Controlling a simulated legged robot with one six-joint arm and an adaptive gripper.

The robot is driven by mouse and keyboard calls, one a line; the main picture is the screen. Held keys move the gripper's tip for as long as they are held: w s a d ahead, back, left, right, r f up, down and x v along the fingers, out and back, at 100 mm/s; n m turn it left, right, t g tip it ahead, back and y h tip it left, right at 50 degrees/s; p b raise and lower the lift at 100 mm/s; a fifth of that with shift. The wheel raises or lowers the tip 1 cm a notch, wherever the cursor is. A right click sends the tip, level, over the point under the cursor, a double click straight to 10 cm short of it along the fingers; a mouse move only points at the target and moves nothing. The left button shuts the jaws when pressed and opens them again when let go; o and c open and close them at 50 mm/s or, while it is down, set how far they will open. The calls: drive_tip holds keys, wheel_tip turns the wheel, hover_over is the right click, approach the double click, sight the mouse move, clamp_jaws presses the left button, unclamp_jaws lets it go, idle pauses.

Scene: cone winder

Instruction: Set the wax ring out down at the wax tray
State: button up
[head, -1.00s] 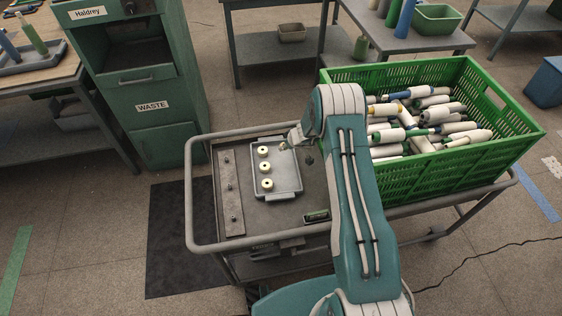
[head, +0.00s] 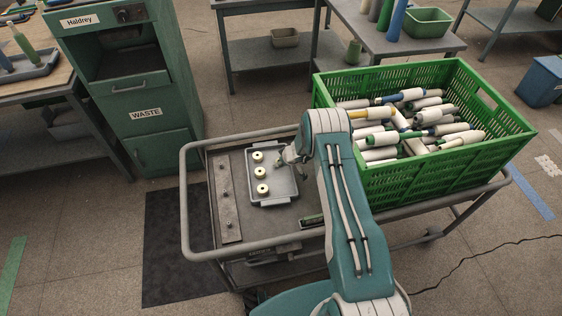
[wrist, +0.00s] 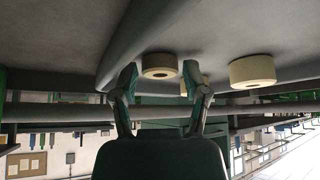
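The wax tray (head: 272,201) is a shallow grey tray on the cart top in the head view. Three cream wax rings stand in it in a row: a far one (head: 258,156), a middle one (head: 261,172) and a near one (head: 263,189). My gripper (head: 280,162) is at the tray's right side, low over it, small and partly hidden by my arm. In the upside-down wrist view my gripper (wrist: 159,82) has its fingers apart. One ring (wrist: 160,66) shows between them with gaps at both sides, another ring (wrist: 252,70) to the right. I see nothing held.
A green crate (head: 420,185) of used cones and bobbins fills the cart's right side. A metal strip (head: 227,197) lies left of the tray. The cart's rail (head: 183,205) surrounds the top. A green waste cabinet (head: 160,145) stands behind left.

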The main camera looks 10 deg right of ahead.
drive_tip(key=shift+r, duration=0.3)
drive_tip(key=v, duration=1.1)
drive_tip(key=s+a+r+y, duration=0.1)
drive_tip(key=s+a+r, duration=0.2)
drive_tip(key=r, duration=0.7)
drive_tip(key=s+a+r, duration=0.2)
drive_tip(key=s+r, duration=0.1)
drive_tip(key=r, duration=0.7)
drive_tip(key=s+a+r+y, duration=0.1)
drive_tip(key=s+a+r, duration=0.2)
drive_tip(key=r, duration=0.6)
drive_tip(key=s+r+m+h, duration=0.2)
drive_tip(key=s+r, duration=0.7)
drive_tip(key=s, duration=0.3)
drive_tip(key=s+d+r+m+h, duration=0.1)
drive_tip(key=s+m, duration=0.1)
drive_tip(key=s, duration=0.6)
drive_tip(key=s+d+r+m+h, duration=0.2)
drive_tip(key=s, duration=0.5)
drive_tip(key=shift+s+r, duration=0.2)
drive_tip(key=shift+s, duration=0.15)
